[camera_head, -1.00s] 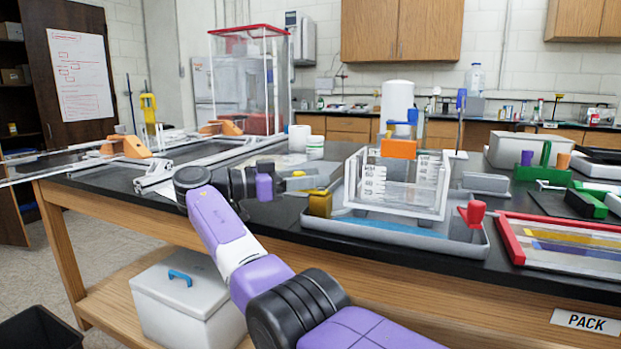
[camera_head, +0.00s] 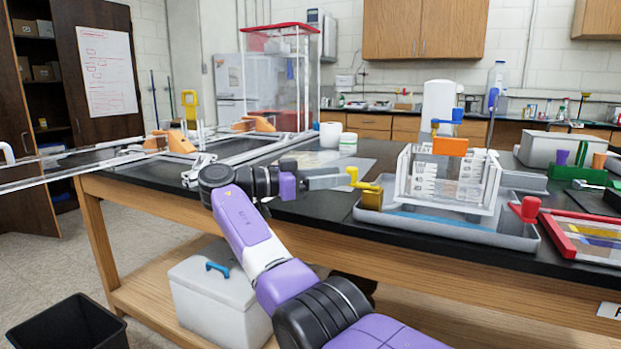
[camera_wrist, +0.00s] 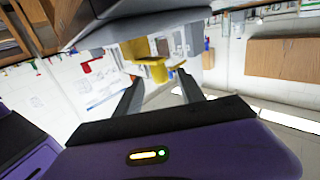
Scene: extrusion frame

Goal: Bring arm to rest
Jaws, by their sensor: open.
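My gripper (camera_head: 333,180) is at the end of my purple and black arm, above the black bench top, pointing right. In the wrist view its two dark fingers (camera_wrist: 157,85) stand apart with nothing between their tips. A yellow clamp (camera_head: 371,193) on the left edge of the grey tray (camera_head: 430,233) is just beyond the fingertips in the head view. The yellow clamp also shows past the fingers in the wrist view (camera_wrist: 150,68). I cannot tell whether the fingers touch it.
A clear gel tank (camera_head: 452,180) with an orange block (camera_head: 450,146) stands in the tray. White tubs (camera_head: 348,143) stand behind my gripper. An extrusion frame (camera_head: 200,165) lies at the left. A lidded grey box (camera_head: 218,300) is on the lower shelf and a black bin (camera_head: 70,325) on the floor.

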